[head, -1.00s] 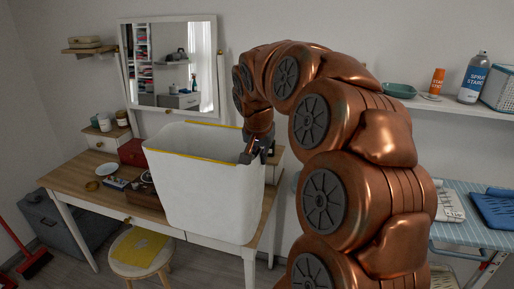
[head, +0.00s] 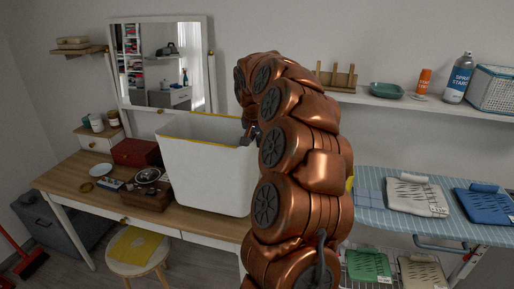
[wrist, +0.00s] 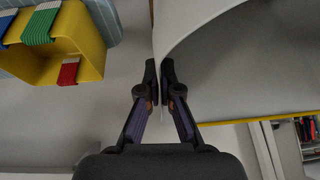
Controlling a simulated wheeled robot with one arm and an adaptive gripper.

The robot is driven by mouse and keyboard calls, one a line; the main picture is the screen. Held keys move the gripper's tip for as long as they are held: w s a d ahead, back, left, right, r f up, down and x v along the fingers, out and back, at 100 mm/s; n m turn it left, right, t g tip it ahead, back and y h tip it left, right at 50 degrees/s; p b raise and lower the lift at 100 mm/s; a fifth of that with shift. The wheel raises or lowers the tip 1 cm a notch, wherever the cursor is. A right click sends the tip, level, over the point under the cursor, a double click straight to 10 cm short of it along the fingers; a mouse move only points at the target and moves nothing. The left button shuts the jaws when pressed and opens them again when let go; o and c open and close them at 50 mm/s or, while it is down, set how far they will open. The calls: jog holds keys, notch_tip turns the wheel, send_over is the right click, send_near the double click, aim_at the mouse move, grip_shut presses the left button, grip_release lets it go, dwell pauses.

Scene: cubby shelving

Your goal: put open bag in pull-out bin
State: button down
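The open bag (head: 205,175) is a large white, straight-sided container with a yellow rim, held upright in front of the dressing table in the head view. My gripper (head: 250,135) is at its upper right edge, partly hidden by my arm. In the wrist view my gripper (wrist: 160,85) has its fingers pinched together on the thin white wall of the bag (wrist: 235,75). A yellow open box (wrist: 70,55) with green, blue and red pieces over its rim is at upper left there. I cannot tell whether it is the pull-out bin.
The dressing table (head: 75,178) holds a mirror (head: 160,65), a red box (head: 136,152) and small items. A stool (head: 138,250) stands in front. At right are an ironing board (head: 450,228) with folded clothes and a wall shelf (head: 430,104) with a spray can (head: 457,78).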

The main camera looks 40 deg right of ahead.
aim_at(257, 151)
jog(key=shift+f+p, duration=0.7)
jog(key=shift+f, duration=1.05)
jog(key=shift+f, duration=0.2)
jog(key=c, duration=1.3)
grip_release()
jog(key=shift+r, duration=0.15)
jog(key=shift+r, duration=0.15)
jog(key=b+v, duration=0.3)
jog(key=v, duration=0.9)
